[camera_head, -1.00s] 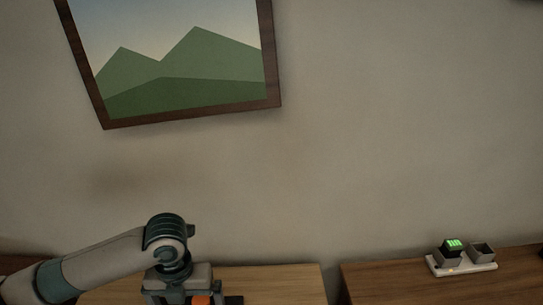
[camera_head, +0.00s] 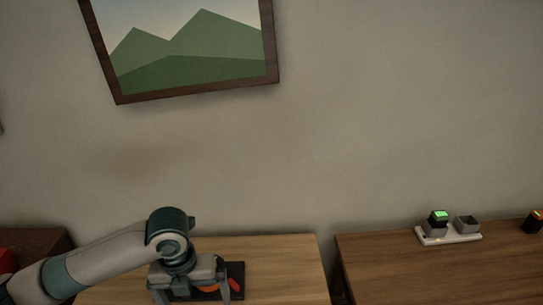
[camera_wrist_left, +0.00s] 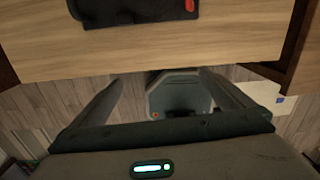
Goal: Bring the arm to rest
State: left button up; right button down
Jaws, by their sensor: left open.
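My left arm comes in from the left in the head view. Its gripper (camera_head: 190,292) points down at the near part of a wooden table top (camera_head: 290,270). In the left wrist view the two fingers of this gripper (camera_wrist_left: 162,80) stand wide apart with nothing held between them. A dark flat thing (camera_head: 237,268) with orange-red parts lies on the table beside and partly behind the gripper. A black thing with a red part (camera_wrist_left: 140,12) shows on the wood in the left wrist view, beyond the fingers. My right gripper is not in view.
A second wooden top (camera_head: 400,265) stands to the right across a narrow gap. It bears a white charger (camera_head: 450,238) with a green-lit block (camera_head: 438,218) and an empty-looking socket. A dark block with orange (camera_head: 534,222) is at the right edge. A framed picture (camera_head: 190,90) hangs behind.

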pick_arm(q)
jog(key=s+d+f+n+t+h, duration=0.1)
jog(key=s+d+f+n+h, duration=0.15)
jog(key=d+f+n, duration=0.35)
jog(key=s+d+f+n+t+h, duration=0.1)
jog(key=s+d+f+n+h, duration=0.2)
jog(key=n, duration=0.5)
jog(key=s+a+f+n+t+y, duration=0.1)
jog(key=s+a+f+n+y, duration=0.2)
jog(key=s+a+n, duration=0.5)
jog(key=s+a+f+n+y, duration=0.3)
jog(key=s+a+n, duration=0.35)
jog(key=n, duration=0.35)
notch_tip(320, 180, down, 30)
jog(key=s+g, duration=0.1)
jog(key=s, duration=0.2)
jog(key=s+a+f+g, duration=0.1)
jog(key=s+a+f, duration=0.1)
jog(key=s+f, duration=1.4)
jog(key=shift+s+a, duration=0.4)
jog(key=shift+s, duration=0.25)
